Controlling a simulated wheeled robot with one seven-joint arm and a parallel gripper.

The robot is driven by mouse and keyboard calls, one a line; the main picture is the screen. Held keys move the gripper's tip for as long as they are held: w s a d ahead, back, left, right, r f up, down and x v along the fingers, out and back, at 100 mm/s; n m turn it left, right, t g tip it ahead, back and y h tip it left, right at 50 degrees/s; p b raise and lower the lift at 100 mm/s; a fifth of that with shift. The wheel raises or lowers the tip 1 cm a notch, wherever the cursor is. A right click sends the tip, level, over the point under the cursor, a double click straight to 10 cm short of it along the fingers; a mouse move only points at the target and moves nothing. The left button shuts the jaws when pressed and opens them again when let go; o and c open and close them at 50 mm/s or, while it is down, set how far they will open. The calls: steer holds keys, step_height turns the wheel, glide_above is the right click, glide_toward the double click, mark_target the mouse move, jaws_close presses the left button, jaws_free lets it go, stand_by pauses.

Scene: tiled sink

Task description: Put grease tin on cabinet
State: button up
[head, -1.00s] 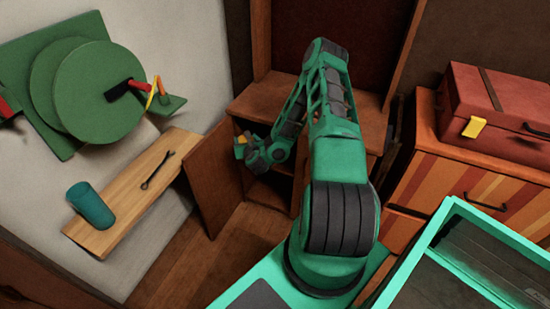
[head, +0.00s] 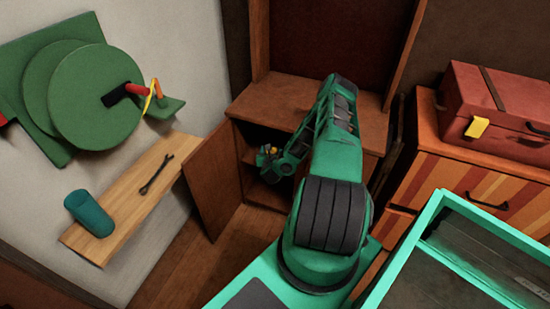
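The brown wooden cabinet (head: 290,100) stands at the back centre, its door (head: 213,180) swung open to the left. My gripper (head: 267,155) is at the cabinet's open front, below its top board. It is small and partly dark, so I cannot tell its finger state. A small yellow-orange piece (head: 273,150) shows at the gripper; I cannot tell whether it is a held tin or part of the gripper. A teal cylinder (head: 89,213) lies on the wooden wall shelf (head: 105,238) at the left. I cannot identify the grease tin for certain.
A dark wrench (head: 155,175) lies on the wall shelf. Green discs (head: 85,100) with a red-and-black tool (head: 122,94) are on the left wall. A red case (head: 490,105) sits on a striped drawer unit (head: 455,180) at the right. The cabinet's top is clear.

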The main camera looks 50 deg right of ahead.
mark_target(276, 150)
steer(key=d+f, duration=0.2)
steer(key=d, duration=0.1)
steer(key=shift+s+d+f, duration=0.1)
steer(key=shift+d, duration=0.2)
steer(key=shift+f, duration=1.9)
steer(key=o, duration=1.4)
steer(key=shift+f, duration=0.15)
steer(key=shift+v, duration=6.1)
